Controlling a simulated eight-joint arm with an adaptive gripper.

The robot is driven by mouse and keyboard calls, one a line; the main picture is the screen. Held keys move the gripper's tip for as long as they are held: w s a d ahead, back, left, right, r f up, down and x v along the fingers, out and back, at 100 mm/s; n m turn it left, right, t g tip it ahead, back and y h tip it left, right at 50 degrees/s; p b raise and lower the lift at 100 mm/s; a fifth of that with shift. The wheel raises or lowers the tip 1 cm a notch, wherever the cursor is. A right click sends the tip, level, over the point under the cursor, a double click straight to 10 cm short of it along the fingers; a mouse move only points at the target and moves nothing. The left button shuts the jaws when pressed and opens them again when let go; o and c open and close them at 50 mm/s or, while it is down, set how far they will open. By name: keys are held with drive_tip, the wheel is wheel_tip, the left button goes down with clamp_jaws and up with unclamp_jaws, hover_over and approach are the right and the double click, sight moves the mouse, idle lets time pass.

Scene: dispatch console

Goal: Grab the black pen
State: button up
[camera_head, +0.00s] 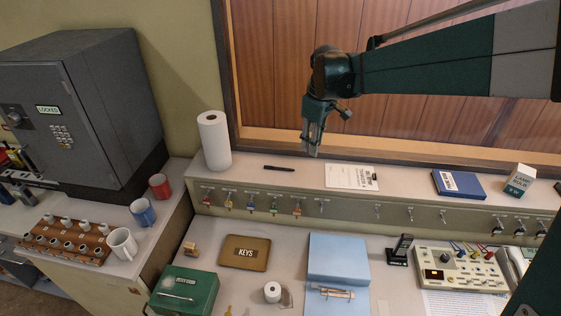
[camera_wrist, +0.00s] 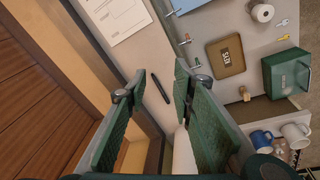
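The black pen (camera_head: 279,168) lies flat on the raised shelf of the console, between the paper towel roll and the clipboard. In the wrist view the pen (camera_wrist: 160,88) shows beyond and between my fingertips. My gripper (camera_head: 312,150) hangs above the shelf, to the right of the pen in the head view, apart from it. In the wrist view its two green fingers (camera_wrist: 155,93) are spread apart with nothing held between them.
The paper towel roll (camera_head: 214,141) stands left of the pen, and the clipboard (camera_head: 351,177) lies to the right. A wood-framed panel (camera_head: 270,75) rises behind the shelf. Keys (camera_head: 251,206) hang along its front. A blue binder (camera_head: 459,184) lies farther right.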

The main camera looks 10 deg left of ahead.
drive_tip(key=w+a+f+n+g+p, duration=0.1)
drive_tip(key=w+a+f+n+p, duration=0.15)
drive_tip(key=w+a+f, duration=0.45)
drive_tip(key=n+g, duration=0.1)
drive_tip(key=n, duration=0.2)
approach(279, 168)
drive_tip(key=a, duration=0.2)
drive_tip(key=shift+w+a+h, duration=0.3)
drive_tip(key=shift+w, duration=0.05)
drive_tip(key=shift+a, duration=0.1)
drive_tip(key=shift+f, duration=0.1)
drive_tip(key=shift+f, duration=1.25)
drive_tip(key=shift+f+p, duration=0.5)
drive_tip(key=shift+f, duration=2.1)
